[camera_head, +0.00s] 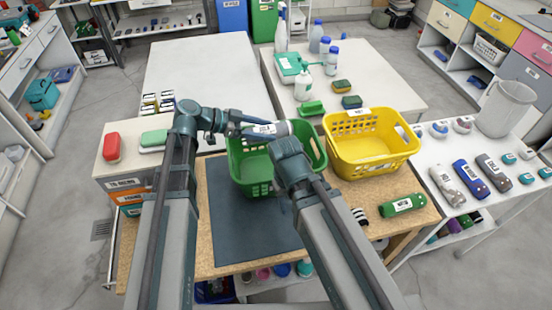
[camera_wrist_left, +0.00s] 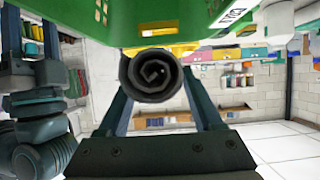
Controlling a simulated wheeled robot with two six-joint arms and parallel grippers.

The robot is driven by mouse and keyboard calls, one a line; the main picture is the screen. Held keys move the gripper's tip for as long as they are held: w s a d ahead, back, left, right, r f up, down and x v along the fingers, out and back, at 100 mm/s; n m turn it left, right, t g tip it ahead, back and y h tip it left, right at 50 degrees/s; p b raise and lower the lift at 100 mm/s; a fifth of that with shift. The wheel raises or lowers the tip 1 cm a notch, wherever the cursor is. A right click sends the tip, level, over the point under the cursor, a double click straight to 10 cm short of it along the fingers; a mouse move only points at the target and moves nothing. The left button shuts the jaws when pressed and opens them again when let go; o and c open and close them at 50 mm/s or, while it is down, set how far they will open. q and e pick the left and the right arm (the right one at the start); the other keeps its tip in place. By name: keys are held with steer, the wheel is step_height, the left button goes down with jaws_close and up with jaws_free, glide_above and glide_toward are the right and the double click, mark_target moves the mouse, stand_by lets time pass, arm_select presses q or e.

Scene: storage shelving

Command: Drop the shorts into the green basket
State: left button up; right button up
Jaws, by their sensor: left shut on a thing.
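The shorts seem to be the dark grey rolled cloth (camera_wrist_left: 152,75); a grey roll with a white label (camera_head: 272,129) shows in the head view. My left gripper (camera_head: 252,131) is shut on this roll and holds it at the green basket (camera_head: 248,170), over its far side as seen from the head. The basket wall (camera_wrist_left: 85,25) fills the top left of the left wrist view. The basket stands upright on the table, partly hidden by my arms. My right arm crosses in front of the basket; its gripper is not visible.
A yellow basket (camera_head: 365,158) stands to the right of the green one. A green roll (camera_head: 403,205) and a striped item (camera_head: 360,216) lie at the front right. A red item (camera_head: 111,147) is at the left. A dark mat (camera_head: 250,235) is bare in front.

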steer(key=shift+f+b, duration=2.9)
steer(key=shift+f, duration=0.1)
arm_select(q)
step_height(320, 180, down, 6)
steer(key=shift+r, duration=0.1)
steer(key=o, duration=1.6)
steer(key=shift+c, duration=0.2)
arm_select(e)
steer(key=shift+r, duration=0.15)
